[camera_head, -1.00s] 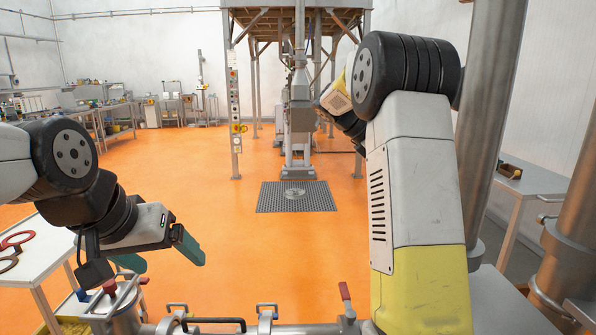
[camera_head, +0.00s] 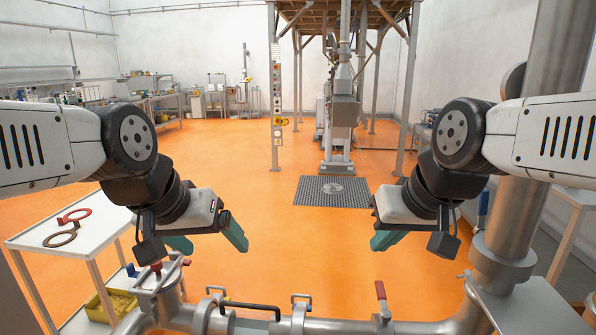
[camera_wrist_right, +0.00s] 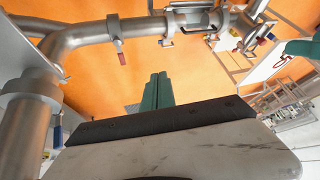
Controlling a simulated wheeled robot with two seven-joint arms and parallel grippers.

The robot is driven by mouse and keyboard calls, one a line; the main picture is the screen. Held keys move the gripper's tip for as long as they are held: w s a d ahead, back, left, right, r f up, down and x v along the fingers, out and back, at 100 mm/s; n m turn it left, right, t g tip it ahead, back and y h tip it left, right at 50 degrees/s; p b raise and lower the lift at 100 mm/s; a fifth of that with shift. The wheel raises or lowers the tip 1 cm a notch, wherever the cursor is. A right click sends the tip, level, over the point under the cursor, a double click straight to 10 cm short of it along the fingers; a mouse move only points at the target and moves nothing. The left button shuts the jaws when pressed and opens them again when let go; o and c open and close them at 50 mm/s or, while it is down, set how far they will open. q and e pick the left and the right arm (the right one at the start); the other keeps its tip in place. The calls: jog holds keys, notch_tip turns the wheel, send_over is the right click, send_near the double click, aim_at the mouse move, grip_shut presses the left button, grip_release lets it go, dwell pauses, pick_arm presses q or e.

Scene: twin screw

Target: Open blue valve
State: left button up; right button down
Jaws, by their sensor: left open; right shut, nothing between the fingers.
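A blue handle (camera_head: 483,206) stands on the thick vertical steel pipe (camera_head: 515,220) at the right in the head view, partly beside my right arm. A small blue part also shows next to the pipe at the left edge of the right wrist view (camera_wrist_right: 58,136). My right gripper (camera_head: 388,241) is shut and empty, to the left of the blue handle and apart from it. Its teal fingers (camera_wrist_right: 157,92) are together in the right wrist view. My left gripper (camera_head: 208,241) is open and empty, above the left part of the pipework.
A horizontal steel pipe (camera_head: 340,326) crosses the front, with clamps, a red-handled valve (camera_head: 381,291) and a red knob (camera_head: 155,268). A white cart (camera_head: 95,222) with a red and a dark ring stands left.

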jog(key=n+g+h, duration=0.8)
jog(key=n+h, duration=1.4)
jog(key=n, duration=1.2)
send_near(479, 202)
jog(key=x, duration=0.6)
jog(key=shift+d, duration=0.4)
jog(key=shift+r, duration=0.1)
